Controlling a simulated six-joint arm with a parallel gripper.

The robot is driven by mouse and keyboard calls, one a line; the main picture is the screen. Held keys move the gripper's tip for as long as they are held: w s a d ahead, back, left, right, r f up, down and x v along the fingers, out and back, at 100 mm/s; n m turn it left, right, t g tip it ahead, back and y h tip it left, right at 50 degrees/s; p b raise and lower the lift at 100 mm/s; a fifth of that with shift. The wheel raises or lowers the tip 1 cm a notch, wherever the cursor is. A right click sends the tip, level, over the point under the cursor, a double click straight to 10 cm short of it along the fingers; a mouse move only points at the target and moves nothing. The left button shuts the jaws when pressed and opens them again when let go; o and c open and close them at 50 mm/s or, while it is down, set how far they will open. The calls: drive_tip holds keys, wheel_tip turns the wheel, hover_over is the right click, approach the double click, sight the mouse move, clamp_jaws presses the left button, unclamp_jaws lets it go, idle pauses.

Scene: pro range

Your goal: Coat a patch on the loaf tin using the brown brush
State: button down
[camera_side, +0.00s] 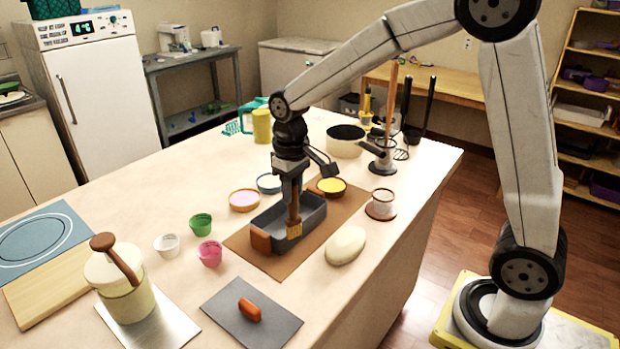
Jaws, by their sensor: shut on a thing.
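The grey loaf tin (312,214) with brown end handles sits on a brown mat (243,245) near the middle of the table. My gripper (292,188) is above the tin's near part and points down. It is shut on the handle of the brown brush (293,212), which hangs upright. The brush's yellowish tip (294,230) is at the tin's near side; I cannot tell whether it touches. No coated patch can be made out.
A pale oval loaf (345,245) lies right of the tin. Pink (210,253), green (200,224) and white (167,244) cups stand to the left. A grey board with an orange-brown roll (249,309) lies in front.

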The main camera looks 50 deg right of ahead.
drive_tip(key=shift+w, duration=0.1)
drive_tip(key=w+d+r, duration=0.1)
drive_tip(key=w+d, duration=0.1)
drive_tip(key=w, duration=0.5)
drive_tip(key=shift+w+r, duration=0.2)
drive_tip(key=shift+w, duration=0.1)
drive_tip(key=shift+f, duration=0.1)
